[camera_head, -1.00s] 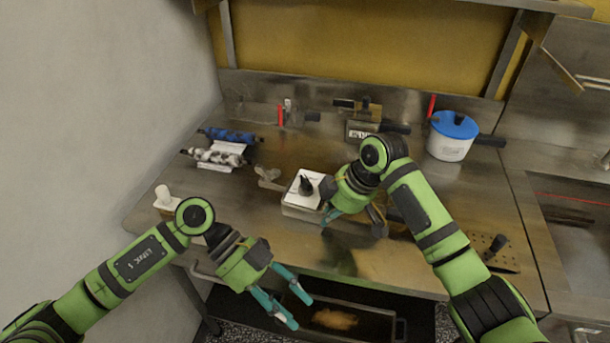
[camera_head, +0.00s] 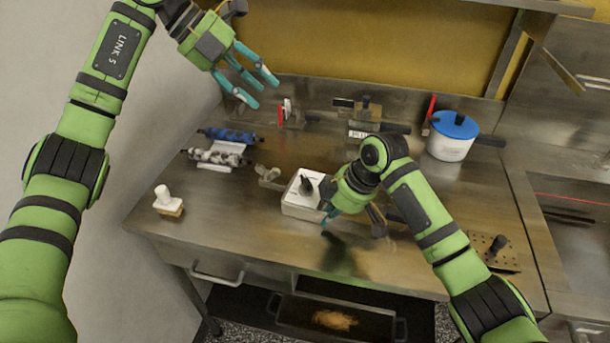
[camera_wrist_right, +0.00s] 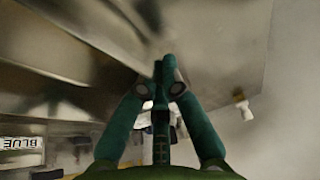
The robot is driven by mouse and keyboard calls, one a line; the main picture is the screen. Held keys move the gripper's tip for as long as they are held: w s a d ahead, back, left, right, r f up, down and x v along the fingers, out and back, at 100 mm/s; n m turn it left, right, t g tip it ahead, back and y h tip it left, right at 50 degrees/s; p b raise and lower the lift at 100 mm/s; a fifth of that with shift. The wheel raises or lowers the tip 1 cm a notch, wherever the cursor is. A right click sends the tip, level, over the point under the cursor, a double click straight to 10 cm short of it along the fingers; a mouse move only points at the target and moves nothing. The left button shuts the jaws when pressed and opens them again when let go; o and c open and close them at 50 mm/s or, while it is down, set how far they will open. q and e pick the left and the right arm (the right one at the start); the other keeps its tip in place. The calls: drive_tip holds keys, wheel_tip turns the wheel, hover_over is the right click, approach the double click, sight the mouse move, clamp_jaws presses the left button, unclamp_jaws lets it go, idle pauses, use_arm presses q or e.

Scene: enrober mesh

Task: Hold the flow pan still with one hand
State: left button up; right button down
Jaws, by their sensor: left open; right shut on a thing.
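A pale box with a white top and a black knob (camera_head: 292,205) stands near the middle of the steel counter; I take it for the flow pan. My right gripper (camera_head: 329,216) is low at its right side, fingers closed together at its edge. The exact grip point is hidden by the hand. In the right wrist view the fingers (camera_wrist_right: 160,75) meet at their tips, and what lies between them is hard to make out. My left gripper (camera_head: 256,88) is open and empty, raised high at the upper left, in front of the back wall and far from the pan.
A blue roller (camera_head: 228,135) and a white roller (camera_head: 213,156) lie at the left. A white-handled block (camera_head: 168,203) stands at the front left corner. A blue-lidded pot (camera_head: 450,146) and a perforated plate (camera_head: 490,252) are at the right. A long tray (camera_head: 290,318) is below the counter.

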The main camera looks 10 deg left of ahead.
use_arm(q)
drive_tip(key=d+f+n+g+y, duration=0.2)
drive_tip(key=d+f+y, duration=0.15)
drive_tip(key=d, duration=0.25)
drive_tip(key=n+y, duration=0.4)
hover_over(305, 181)
wheel_tip(305, 181, down, 5)
drive_tip(key=shift+g, duration=0.3)
wheel_tip(305, 181, down, 12)
drive_tip(key=shift+r, duration=0.1)
clamp_jaws()
